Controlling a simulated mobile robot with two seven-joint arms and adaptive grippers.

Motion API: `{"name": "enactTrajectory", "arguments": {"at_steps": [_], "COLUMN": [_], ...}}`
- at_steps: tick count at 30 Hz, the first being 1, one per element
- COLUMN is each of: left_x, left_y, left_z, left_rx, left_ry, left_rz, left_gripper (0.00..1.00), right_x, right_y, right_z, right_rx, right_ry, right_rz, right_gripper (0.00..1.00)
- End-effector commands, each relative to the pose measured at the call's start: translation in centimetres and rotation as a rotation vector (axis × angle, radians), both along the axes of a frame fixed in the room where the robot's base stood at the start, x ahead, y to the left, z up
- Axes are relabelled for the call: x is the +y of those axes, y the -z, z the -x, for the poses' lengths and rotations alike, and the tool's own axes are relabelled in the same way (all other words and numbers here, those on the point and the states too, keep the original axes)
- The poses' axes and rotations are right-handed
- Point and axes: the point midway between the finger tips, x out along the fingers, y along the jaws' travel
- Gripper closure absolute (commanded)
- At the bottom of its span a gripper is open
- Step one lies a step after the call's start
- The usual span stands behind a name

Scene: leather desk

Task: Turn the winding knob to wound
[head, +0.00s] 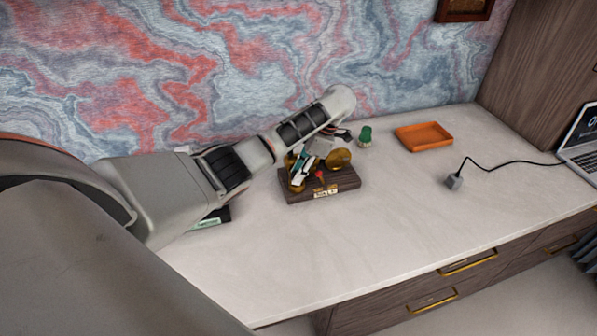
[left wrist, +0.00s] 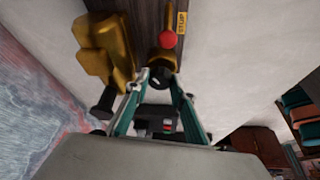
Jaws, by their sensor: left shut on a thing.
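A dark wooden base (head: 337,192) with brass parts stands on the pale desk, below my left arm. A red ball-ended lever (head: 319,175) and a small label (head: 325,191) are at its front; they also show in the left wrist view as a red ball (left wrist: 168,40) and a yellow label (left wrist: 181,21). My left gripper (head: 302,166) is at the device. In the left wrist view its teal fingers (left wrist: 159,78) are shut on a dark round knob (left wrist: 160,73) at the end of a brass part. The knob's turn cannot be told. My right gripper is not in view.
A green object (head: 366,134) stands behind the device. An orange tray (head: 424,136) lies to the right, then a grey cube (head: 454,181) on a black cable and a laptop (head: 583,138). The desk front is clear.

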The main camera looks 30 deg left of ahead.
Motion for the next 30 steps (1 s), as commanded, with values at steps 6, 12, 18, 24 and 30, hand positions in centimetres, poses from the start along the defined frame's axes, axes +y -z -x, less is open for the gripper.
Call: {"name": "enactTrajectory", "arguments": {"at_steps": [6,12,18,24,30], "left_x": [-0.10,-0.12,-0.13,-0.10,-0.06], "left_y": [0.05,0.04,0.05,0.03,-0.08], "left_z": [0.03,0.03,0.03,0.03,-0.02], "left_rx": [0.000,0.000,0.000,0.000,-0.001], "left_ry": [0.040,0.046,0.046,0.045,0.044], "left_rz": [0.002,0.003,0.003,0.002,0.001], "left_gripper": [0.97,0.97,0.97,0.59,0.59], "right_x": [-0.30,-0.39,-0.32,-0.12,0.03], "right_y": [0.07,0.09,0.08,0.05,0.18], "right_z": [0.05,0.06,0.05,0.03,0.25], "right_rx": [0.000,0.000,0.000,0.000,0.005], "right_ry": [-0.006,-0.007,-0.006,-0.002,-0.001], "right_rz": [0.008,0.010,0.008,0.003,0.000], "right_gripper": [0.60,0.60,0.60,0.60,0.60]}}
